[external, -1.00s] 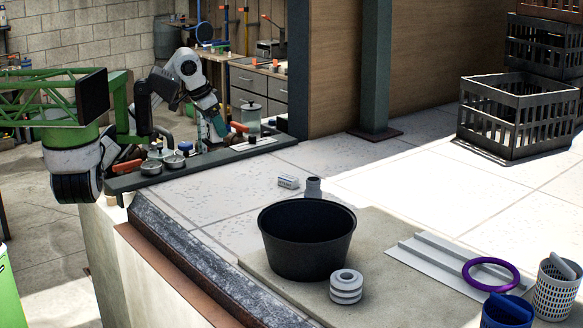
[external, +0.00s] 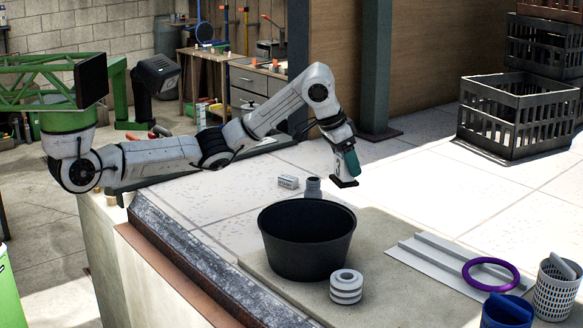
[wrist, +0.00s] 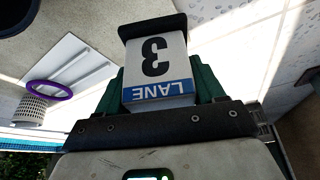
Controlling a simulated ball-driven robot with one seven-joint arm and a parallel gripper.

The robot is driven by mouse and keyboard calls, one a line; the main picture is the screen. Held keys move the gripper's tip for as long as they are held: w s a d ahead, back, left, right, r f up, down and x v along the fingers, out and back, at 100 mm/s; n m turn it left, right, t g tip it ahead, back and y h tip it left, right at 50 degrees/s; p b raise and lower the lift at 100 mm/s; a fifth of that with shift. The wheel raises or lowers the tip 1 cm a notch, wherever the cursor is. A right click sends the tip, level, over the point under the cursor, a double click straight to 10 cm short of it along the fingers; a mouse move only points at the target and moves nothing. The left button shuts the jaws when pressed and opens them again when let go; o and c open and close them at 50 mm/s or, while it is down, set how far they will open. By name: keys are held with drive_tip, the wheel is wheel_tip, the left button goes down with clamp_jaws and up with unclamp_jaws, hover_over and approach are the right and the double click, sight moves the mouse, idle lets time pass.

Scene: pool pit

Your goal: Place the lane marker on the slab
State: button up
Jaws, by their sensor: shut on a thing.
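The lane marker (wrist: 155,62) is a white block with a black 3, a blue LANE band and a dark base. My gripper (wrist: 160,85) is shut on it, with green fingers on either side. In the external view, my gripper (external: 349,163) holds the marker upright above the pale deck, behind and right of the black tub. The marker's dark base (external: 343,184) points down and looks clear of the surface. The beige slab (external: 385,236) lies in front, under the tub, and shows at upper left in the wrist view (wrist: 88,22).
On the slab are a black tub (external: 306,250), a grey ringed float (external: 346,288) and a grey channelled plate (external: 430,262) with a purple ring (external: 491,292). A grey pipe fitting (external: 313,187) and small white block (external: 288,182) stand behind the tub. Crates (external: 515,125) are back right.

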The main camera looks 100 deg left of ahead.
sight(344, 172)
drive_tip(key=w+d+f, duration=0.1)
drive_tip(key=w+d, duration=0.3)
drive_tip(key=d, duration=0.3)
drive_tip(key=shift+m, duration=0.3)
wheel_tip(344, 172, down, 10)
drive_tip(key=shift+s+d+r+p, duration=0.1)
drive_tip(key=shift+d+r+p, duration=0.05)
drive_tip(key=shift+p, duration=0.3)
drive_tip(key=o, duration=1.1)
drive_tip(key=shift+o, duration=0.2)
drive_tip(key=v, duration=1.2)
drive_tip(key=shift+s+b, duration=0.1)
drive_tip(key=shift+b, duration=0.2)
